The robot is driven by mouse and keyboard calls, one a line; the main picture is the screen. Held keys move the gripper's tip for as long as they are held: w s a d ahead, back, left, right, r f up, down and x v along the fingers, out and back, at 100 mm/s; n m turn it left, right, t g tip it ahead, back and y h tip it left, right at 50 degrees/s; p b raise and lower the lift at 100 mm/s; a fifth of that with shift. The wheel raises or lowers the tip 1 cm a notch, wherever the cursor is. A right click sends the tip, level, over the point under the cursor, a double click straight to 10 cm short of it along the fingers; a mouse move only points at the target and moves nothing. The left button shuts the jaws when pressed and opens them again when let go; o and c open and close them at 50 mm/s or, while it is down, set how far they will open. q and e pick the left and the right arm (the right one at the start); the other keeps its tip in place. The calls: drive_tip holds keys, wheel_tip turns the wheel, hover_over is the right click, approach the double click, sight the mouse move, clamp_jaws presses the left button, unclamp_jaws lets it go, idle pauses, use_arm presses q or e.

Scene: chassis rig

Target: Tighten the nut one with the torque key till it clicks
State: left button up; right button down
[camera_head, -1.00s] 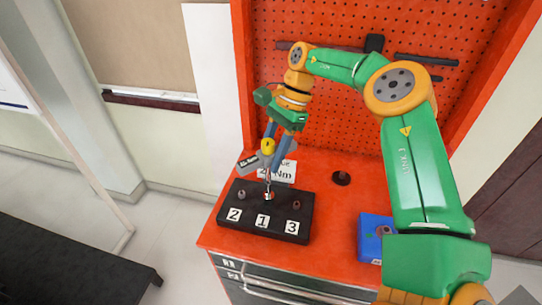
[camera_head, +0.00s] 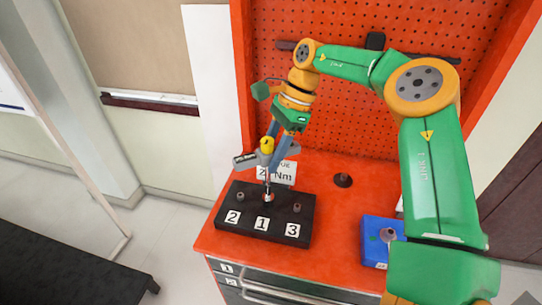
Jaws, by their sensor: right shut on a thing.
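The black block (camera_head: 247,230) with labels 2, 1 and 3 stands on the orange bench top. Nut one (camera_head: 268,197) is above label 1, in the middle position. The torque key (camera_head: 245,161) is a grey tool with a yellow part; its thin shaft points down and its lower end meets nut one, though the exact seating is too small to tell. My right gripper (camera_head: 269,150) is shut on the torque key, above the block. My left gripper is not in view.
Nut two (camera_head: 240,196) and nut three (camera_head: 297,207) stand on the block. A white torque sign (camera_head: 283,173) is behind it. A blue box (camera_head: 375,241) and a dark round piece (camera_head: 343,180) are to the right. The red pegboard (camera_head: 350,105) rises behind.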

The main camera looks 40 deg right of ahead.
drive_tip(key=shift+s+m+t+h+b, duration=0.1)
drive_tip(key=shift+m+t+h+b, duration=0.25)
drive_tip(key=shift+m+b, duration=0.95)
drive_tip(key=shift+s+m+t+h+b, duration=0.15)
drive_tip(key=shift+m+t+b, duration=0.4)
drive_tip(key=shift+m+b, duration=0.75)
drive_tip(key=shift+a+f+m+t+h+b, duration=0.1)
drive_tip(key=shift+m+t+h+b, duration=0.25)
drive_tip(key=shift+m+b, duration=0.8)
drive_tip(key=shift+a+m+t+h+b, duration=0.1)
drive_tip(key=shift+m+t+h+b, duration=0.2)
drive_tip(key=shift+m+b, duration=0.8)
drive_tip(key=shift+m+p, duration=0.25)
drive_tip(key=shift+p, duration=0.45)
drive_tip(key=shift+r, duration=0.2)
drive_tip(key=shift+p, duration=0.35)
drive_tip(key=shift+n, duration=0.4)
drive_tip(key=shift+r+p, duration=0.1)
drive_tip(key=shift+p, duration=0.2)
